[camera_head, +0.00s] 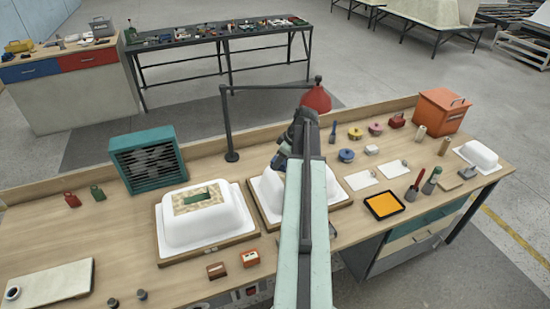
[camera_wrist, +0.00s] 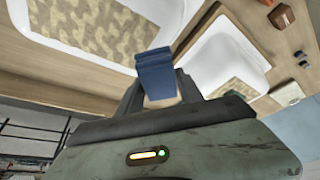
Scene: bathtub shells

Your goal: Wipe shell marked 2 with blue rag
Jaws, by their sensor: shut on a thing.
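My gripper (camera_wrist: 160,90) is shut on a folded dark blue rag (camera_wrist: 152,66) and holds it out in front of the fingers. Two white tub shells stand side by side on wooden boards. The left shell (camera_head: 215,228) has a tan patterned patch (camera_head: 181,209) with a green piece on top. The right shell (camera_head: 268,190) is largely hidden behind my arm, and my gripper is over it. The wrist view shows a shell with a large patterned patch (camera_wrist: 90,28) at upper left and another shell (camera_wrist: 215,45) at right. I cannot read a 2 on either shell, nor tell whether the rag touches one.
A red lamp (camera_head: 316,98) on a dark arm stands behind the shells. A teal slatted box (camera_head: 148,160) is at back left. Two small blocks (camera_head: 250,257) lie in front of the left shell. An orange-yellow tray (camera_head: 384,204) and an orange box (camera_head: 441,112) are at right.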

